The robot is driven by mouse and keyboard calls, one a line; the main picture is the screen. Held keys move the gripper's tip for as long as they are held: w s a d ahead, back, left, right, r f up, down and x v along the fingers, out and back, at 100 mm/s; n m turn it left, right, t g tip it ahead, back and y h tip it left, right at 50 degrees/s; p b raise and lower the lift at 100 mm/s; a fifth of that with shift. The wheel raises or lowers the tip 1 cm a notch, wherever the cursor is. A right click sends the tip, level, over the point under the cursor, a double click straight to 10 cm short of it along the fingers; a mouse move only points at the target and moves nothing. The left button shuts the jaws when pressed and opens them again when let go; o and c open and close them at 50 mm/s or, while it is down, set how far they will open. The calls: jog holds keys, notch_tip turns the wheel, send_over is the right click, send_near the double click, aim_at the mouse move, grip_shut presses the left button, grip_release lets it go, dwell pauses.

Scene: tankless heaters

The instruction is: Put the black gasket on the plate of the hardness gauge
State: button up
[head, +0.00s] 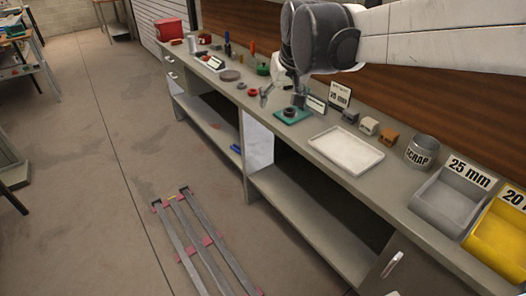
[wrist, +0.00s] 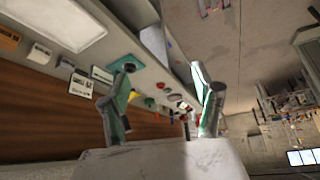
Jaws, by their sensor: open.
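A teal square plate (head: 284,120) lies on the bench beside a small dark label sign; I take it for the plate of the hardness gauge. A small black ring (head: 289,112), apparently the black gasket, shows on it. My gripper (head: 281,98) is open, its two fingers spread, and appears close above or beside the plate. In the wrist view my gripper (wrist: 166,72) has nothing between its fingers. The teal plate (wrist: 115,64) shows behind the left fingertip there, which partly covers it. Whether a finger touches the ring cannot be told.
A white tray (head: 346,150), a SCRAP can (head: 422,151), a grey 25 mm bin (head: 447,200) and a yellow 20 mm bin (head: 500,232) stand to the right. Small blocks and signs line the back. A red ring (head: 253,92) and several small items lie left of the plate.

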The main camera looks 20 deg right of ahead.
jog(key=s+a+f, duration=0.2)
jog(key=s, duration=0.5)
jog(key=s+a+f, duration=0.2)
jog(key=s+f, duration=0.1)
jog(key=s, duration=0.4)
jog(key=s+a+f+n+t, duration=0.1)
jog(key=s+a+f, duration=0.2)
jog(key=s, duration=0.4)
jog(key=shift+s+y, duration=0.2)
jog(key=shift+y, duration=0.1)
